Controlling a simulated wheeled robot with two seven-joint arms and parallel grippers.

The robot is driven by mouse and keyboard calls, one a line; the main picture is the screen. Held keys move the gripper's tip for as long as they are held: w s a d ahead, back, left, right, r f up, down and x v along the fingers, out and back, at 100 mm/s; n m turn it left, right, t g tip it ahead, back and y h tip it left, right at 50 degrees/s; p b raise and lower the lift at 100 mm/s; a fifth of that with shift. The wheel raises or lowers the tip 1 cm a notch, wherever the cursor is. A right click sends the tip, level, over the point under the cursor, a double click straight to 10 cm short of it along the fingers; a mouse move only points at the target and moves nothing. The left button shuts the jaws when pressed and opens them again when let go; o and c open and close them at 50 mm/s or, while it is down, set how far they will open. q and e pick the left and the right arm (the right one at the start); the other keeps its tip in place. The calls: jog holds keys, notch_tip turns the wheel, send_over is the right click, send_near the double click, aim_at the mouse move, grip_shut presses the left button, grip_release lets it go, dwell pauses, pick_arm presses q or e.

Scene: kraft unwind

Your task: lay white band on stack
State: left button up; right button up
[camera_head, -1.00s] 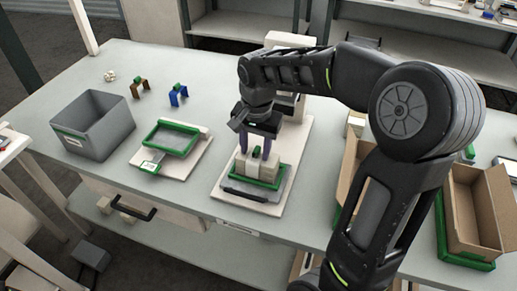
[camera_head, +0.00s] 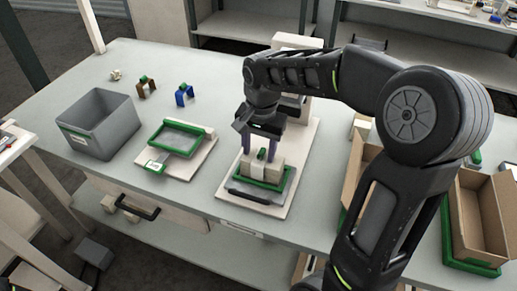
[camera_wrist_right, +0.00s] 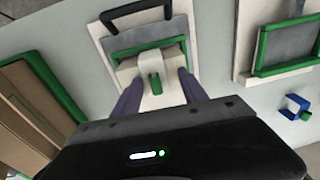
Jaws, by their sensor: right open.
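The pale stack (camera_head: 274,173) sits in a green-rimmed holder (camera_head: 262,186) on a white base plate (camera_head: 303,152). The white band (camera_head: 254,174) lies across the middle of the stack, with a green tab on top. In the wrist view the white band (camera_wrist_right: 152,97) and its tab show between my fingers. My right gripper (camera_head: 260,152) is open, just above the stack, one finger on each side of the band. The open fingers also show in the wrist view (camera_wrist_right: 158,92). I cannot tell whether they touch the stack. My left gripper is not in view.
A grey bin (camera_head: 108,137) stands on the left of the table. A green frame with a label (camera_head: 180,138) lies between it and the base plate. Open cardboard boxes (camera_head: 482,220) are at the right.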

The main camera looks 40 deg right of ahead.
jog(key=shift+s+r, duration=0.2)
jog(key=shift+r, duration=1.75)
jog(key=shift+s+r, duration=0.15)
jog(key=shift+r, duration=1.8)
